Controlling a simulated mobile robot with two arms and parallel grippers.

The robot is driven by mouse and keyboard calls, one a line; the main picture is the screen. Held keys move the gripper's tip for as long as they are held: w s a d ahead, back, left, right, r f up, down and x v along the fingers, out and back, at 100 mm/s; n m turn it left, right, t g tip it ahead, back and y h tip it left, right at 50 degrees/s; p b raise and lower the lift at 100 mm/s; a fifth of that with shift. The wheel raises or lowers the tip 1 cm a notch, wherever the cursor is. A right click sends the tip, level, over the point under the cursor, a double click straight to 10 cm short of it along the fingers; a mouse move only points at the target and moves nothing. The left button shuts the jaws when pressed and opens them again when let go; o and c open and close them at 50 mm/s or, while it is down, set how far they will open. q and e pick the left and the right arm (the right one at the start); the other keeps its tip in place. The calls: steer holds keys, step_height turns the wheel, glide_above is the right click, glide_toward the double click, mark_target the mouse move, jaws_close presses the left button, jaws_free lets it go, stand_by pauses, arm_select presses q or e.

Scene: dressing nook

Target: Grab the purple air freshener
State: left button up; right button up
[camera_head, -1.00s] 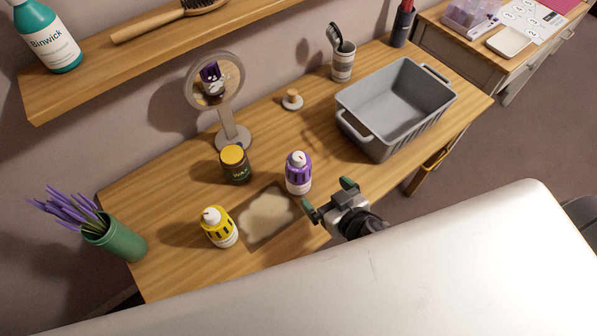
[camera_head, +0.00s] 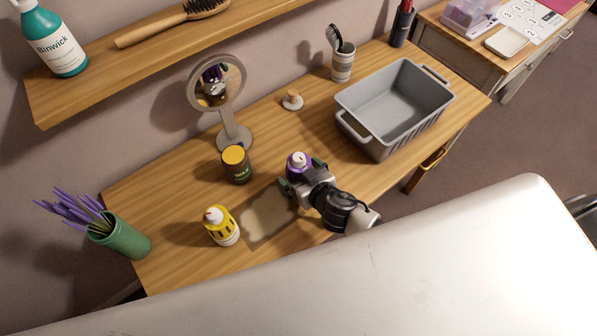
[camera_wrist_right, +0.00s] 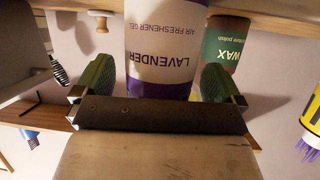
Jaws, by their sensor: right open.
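The purple air freshener (camera_head: 297,163) stands upright on the wooden table, its lower part hidden in the head view by my right gripper (camera_head: 301,173). In the right wrist view the air freshener (camera_wrist_right: 163,50), with a white "LAVENDER AIR FRESHENER GEL" label, appears upside down between the two green fingertips of my right gripper (camera_wrist_right: 151,85). The fingers are open, one on each side of it. I cannot tell whether either finger touches it. My left gripper is not in view.
A brown wax jar (camera_head: 236,165) with a yellow lid stands close by on the left. A yellow bottle (camera_head: 222,226) stands nearer the front, beside a stained mat (camera_head: 265,215). A grey bin (camera_head: 395,110) is at right; a round mirror (camera_head: 216,84) stands behind.

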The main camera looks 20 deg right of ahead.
steer(key=c, duration=1.1)
